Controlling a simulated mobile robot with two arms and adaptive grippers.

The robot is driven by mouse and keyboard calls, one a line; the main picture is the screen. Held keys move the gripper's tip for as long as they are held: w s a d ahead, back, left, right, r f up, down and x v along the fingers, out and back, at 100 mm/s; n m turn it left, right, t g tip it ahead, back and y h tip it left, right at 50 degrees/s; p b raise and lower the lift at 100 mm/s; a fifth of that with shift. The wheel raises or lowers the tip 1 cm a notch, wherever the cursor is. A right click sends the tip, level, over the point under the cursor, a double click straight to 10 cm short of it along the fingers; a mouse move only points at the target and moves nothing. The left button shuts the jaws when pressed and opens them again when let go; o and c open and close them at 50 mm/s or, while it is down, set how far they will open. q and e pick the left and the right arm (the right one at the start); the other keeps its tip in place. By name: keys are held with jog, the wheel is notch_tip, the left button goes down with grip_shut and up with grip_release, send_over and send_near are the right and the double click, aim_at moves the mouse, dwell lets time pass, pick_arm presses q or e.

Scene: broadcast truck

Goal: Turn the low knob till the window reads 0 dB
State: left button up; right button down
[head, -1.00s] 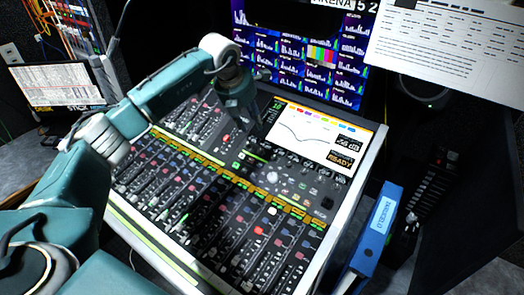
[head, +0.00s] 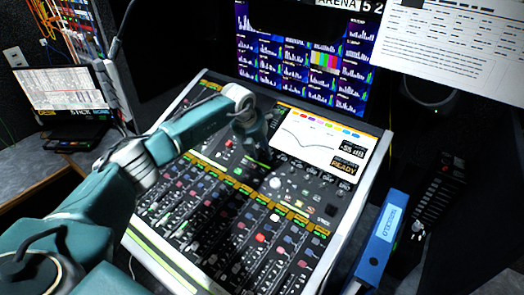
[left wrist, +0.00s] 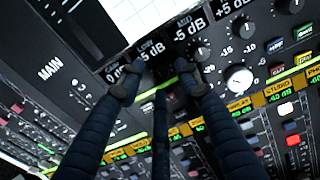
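The mixing console (head: 147,238) has a row of dB windows above small dark knobs. In the left wrist view the low window (left wrist: 150,52) reads -5 dB. The low knob below it is not clear among my dark fingers. My left gripper (head: 266,158) points down at the console just below its screen. In the left wrist view its fingers (left wrist: 160,80) are spread, with the tips close under the low window and its neighbours. I cannot tell whether they touch the knob. My right gripper is in neither view.
Neighbouring windows (left wrist: 190,28) sit close beside the low one. A white knob (left wrist: 239,79) and lit buttons lie near the fingers. The console screen (head: 310,137) shows a curve and READY. A blue binder (head: 382,240) stands at the right.

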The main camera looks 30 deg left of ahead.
pick_arm(q)
jog(key=shift+w+f, duration=0.2)
jog(key=shift+f, duration=0.45)
grip_shut()
jog(key=shift+n, duration=0.3)
jog(key=shift+w+r+n+b, duration=0.1)
jog(key=shift+n+b, duration=0.25)
jog(key=shift+n, duration=0.85)
jog(key=shift+r+n, duration=0.1)
jog(key=shift+n, duration=1.3)
jog(key=shift+w+a+r, duration=0.1)
